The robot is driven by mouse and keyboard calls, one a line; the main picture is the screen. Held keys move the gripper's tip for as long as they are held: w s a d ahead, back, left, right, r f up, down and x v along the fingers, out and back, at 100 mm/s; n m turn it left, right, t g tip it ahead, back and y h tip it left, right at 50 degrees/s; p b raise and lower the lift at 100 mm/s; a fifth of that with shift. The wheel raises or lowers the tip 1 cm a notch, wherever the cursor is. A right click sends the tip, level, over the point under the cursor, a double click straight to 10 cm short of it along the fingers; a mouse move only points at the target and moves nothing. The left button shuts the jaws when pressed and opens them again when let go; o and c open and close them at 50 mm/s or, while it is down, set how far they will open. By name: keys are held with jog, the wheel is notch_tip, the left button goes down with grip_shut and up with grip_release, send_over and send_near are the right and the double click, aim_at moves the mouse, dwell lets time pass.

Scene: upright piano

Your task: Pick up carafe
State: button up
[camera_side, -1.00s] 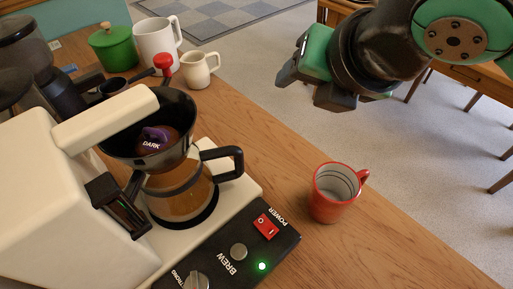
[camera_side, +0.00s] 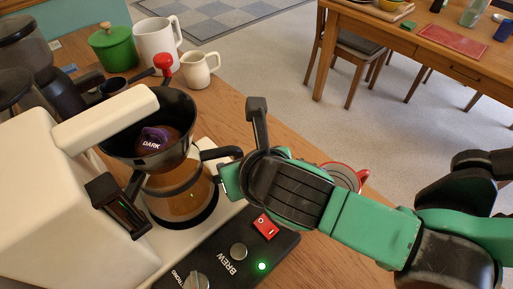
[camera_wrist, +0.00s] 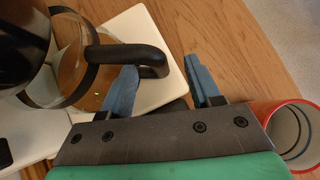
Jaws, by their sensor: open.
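The glass carafe (camera_side: 178,203) stands on the coffee maker's plate, holding amber-brown liquid, with its black handle (camera_side: 222,153) pointing right. The carafe also shows at the left of the wrist view (camera_wrist: 74,75), where its handle (camera_wrist: 128,55) reaches toward my fingers. My gripper (camera_side: 238,148) is open and empty, close to the handle. In the wrist view (camera_wrist: 162,88), the left finger overlaps the handle's lower edge and the right finger is to the right of the handle's end. I cannot tell whether they touch.
The coffee maker (camera_side: 60,190) has a filter basket above the carafe and a lit green light. A red mug (camera_side: 345,176) is partly hidden behind my arm and close beside my gripper in the wrist view (camera_wrist: 292,128). A small white pitcher (camera_side: 200,70) stands farther back.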

jog(key=shift+x, duration=2.05)
grip_shut()
